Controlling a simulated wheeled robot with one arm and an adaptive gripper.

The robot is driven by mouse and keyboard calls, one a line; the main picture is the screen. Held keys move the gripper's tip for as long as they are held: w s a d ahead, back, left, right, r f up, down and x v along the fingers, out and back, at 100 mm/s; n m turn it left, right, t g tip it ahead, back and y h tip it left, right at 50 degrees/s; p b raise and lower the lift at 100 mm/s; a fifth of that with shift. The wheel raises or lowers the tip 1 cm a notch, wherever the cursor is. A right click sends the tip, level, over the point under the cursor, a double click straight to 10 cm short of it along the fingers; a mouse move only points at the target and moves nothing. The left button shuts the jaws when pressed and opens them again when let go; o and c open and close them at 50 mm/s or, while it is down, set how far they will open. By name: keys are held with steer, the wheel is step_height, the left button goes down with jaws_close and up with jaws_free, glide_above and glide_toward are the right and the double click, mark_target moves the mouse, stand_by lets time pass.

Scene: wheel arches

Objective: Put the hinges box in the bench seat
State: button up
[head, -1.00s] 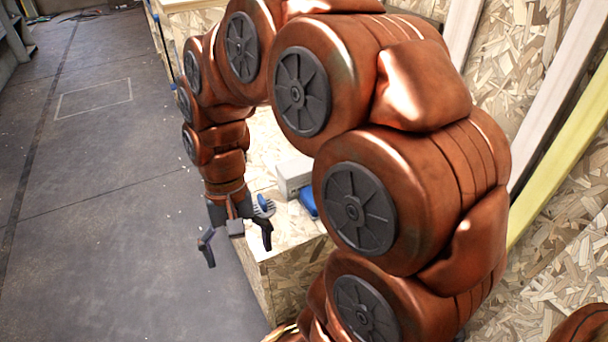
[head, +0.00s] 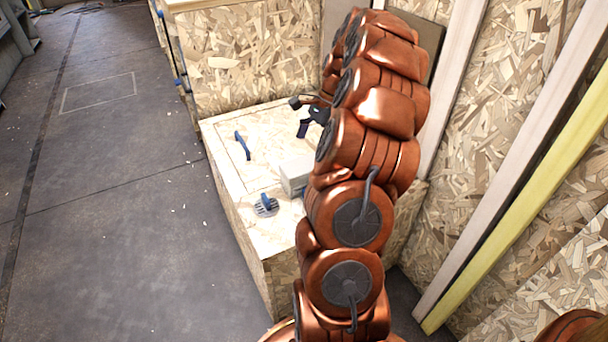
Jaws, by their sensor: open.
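The bench seat (head: 220,170) is a low chipboard box. A panel outline marks its top, with a blue bar handle (head: 243,146) on it; the panel looks shut, and the inside is hidden. A pale grey box (head: 296,171) stands on the bench top, partly behind my arm. No label is readable, so I cannot tell whether it is the hinges box. A bit of blue shows at its lower right. My gripper (head: 300,116) is open, over the far part of the bench, beyond the grey box. Its fingers are dark and seem empty; my arm hides part of it.
A blue-handled grey tool, perhaps a brush (head: 266,206), lies near the bench's front edge. A taller chipboard unit (head: 250,55) stands behind the bench. A chipboard wall with pale and yellow posts (head: 530,190) bounds the right.

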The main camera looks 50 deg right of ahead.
mark_target(305, 165)
steer(key=shift+s+d+f, duration=0.1)
steer(key=shift+d+f, duration=0.1)
steer(key=shift+d, duration=0.15)
steer(key=shift+f, duration=0.3)
steer(key=b+x, duration=0.1)
steer(key=x, duration=0.2)
steer(key=b+x, duration=0.2)
steer(key=x, duration=0.1)
steer(key=shift+s+a, duration=0.1)
steer(key=shift+a, duration=0.35)
steer(key=shift+a+f, duration=0.15)
steer(key=shift+f, duration=0.2)
steer(key=shift+f+p, duration=0.2)
steer(key=shift+p, duration=0.2)
steer(key=c, duration=1.7)
steer(key=shift+o, duration=0.2)
